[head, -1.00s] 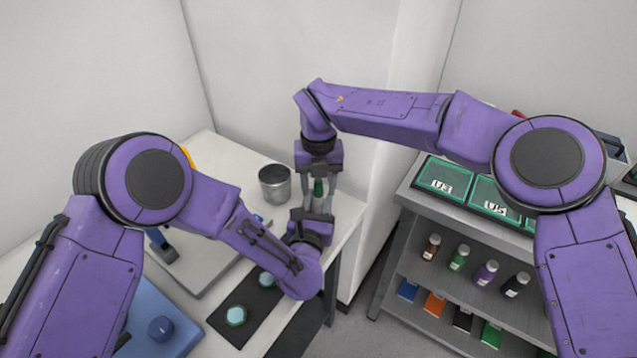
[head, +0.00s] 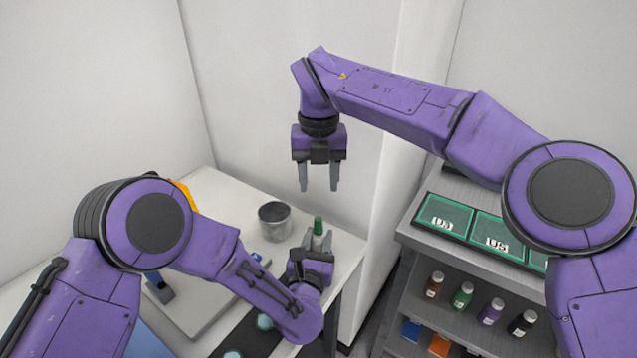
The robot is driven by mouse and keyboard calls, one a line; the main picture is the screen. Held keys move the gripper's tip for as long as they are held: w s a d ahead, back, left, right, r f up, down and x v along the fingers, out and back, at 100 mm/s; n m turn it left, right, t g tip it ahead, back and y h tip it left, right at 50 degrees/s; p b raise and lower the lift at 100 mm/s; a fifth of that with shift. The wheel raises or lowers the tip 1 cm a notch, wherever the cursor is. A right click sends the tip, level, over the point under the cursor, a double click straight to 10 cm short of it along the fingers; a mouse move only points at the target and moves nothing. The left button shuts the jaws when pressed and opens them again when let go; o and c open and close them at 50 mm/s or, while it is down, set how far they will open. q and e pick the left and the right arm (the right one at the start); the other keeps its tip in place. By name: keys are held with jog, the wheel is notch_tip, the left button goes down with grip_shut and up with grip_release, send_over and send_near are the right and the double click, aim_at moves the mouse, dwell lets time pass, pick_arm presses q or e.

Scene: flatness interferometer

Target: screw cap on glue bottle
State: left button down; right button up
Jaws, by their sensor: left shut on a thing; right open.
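The glue bottle (head: 317,242) stands upright near the right edge of the white table. Its green cap (head: 318,225) sits on top of the bottle; how tightly it sits I cannot tell. My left gripper (head: 318,241) is shut on the bottle, its fingers on either side of the body below the cap. The lower part of the bottle is hidden by this gripper. My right gripper (head: 318,188) is open and empty, pointing down, well above the cap and apart from it.
A metal cup (head: 274,221) stands left of the bottle. A grey shelf (head: 480,258) at the right carries green labelled trays (head: 446,215) on top and several small bottles (head: 463,295) below. Dark mats with pale round pieces (head: 265,321) lie at the front. White walls stand behind.

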aim_at(319, 219)
pick_arm(q)
jog(key=c, duration=0.6)
grip_release()
jog(key=s+b, duration=0.1)
jog(key=s, duration=0.2)
jog(key=s+a+b, duration=0.1)
jog(key=s, duration=0.2)
jog(key=s+a+b, duration=0.1)
jog(key=s, duration=0.2)
jog(key=shift+s+f, duration=0.1)
jog(key=shift+s, duration=0.15)
pick_arm(e)
notch_tip(319, 219, down, 3)
jog(key=shift+f, duration=0.1)
pick_arm(q)
jog(key=shift+s, duration=0.4)
